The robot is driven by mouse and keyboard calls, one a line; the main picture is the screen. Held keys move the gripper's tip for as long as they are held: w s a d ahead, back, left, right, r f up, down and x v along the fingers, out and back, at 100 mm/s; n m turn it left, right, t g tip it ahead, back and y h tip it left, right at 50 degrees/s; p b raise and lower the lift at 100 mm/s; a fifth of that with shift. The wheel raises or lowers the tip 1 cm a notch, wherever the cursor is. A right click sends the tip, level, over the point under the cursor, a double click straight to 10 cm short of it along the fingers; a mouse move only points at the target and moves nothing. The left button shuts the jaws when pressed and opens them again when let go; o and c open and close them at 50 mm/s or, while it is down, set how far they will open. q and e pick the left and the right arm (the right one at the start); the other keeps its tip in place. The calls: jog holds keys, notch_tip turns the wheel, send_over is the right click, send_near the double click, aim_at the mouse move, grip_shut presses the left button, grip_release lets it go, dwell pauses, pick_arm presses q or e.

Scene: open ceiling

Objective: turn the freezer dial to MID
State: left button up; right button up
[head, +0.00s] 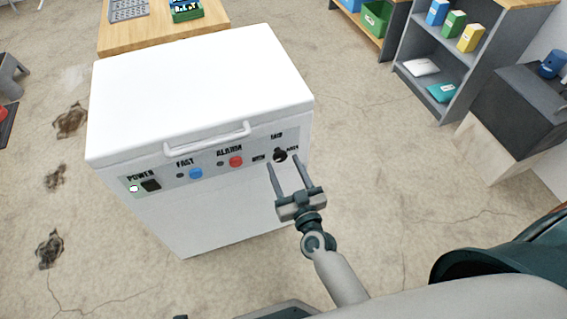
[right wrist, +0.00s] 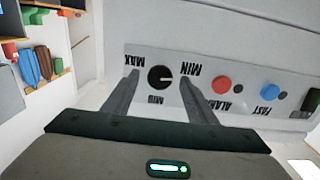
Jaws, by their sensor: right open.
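The white chest freezer (head: 200,95) stands in front of me with a control panel on its front. The black freezer dial (head: 280,155) is at the panel's right end and also shows in the right wrist view (right wrist: 160,77). The labels MAX, MIN and MID surround it, upside down in that view. The dial's white mark points right there, toward MIN. My right gripper (head: 283,162) is open, with one fingertip on each side of the dial; I cannot tell whether they touch it. My left gripper is not in view.
A red ALARM button (head: 236,161), a blue FAST button (head: 196,173) and a black POWER switch (head: 151,184) sit left of the dial. The freezer's handle (head: 207,138) juts out above the panel. A grey shelf (head: 447,108) stands at the right. The floor between is clear.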

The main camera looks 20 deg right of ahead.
jog(key=shift+w, duration=0.6)
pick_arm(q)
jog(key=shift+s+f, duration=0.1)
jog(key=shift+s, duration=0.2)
pick_arm(e)
jog(key=shift+w, duration=0.1)
jog(key=c, duration=1.1)
jog(key=shift+o, duration=0.2)
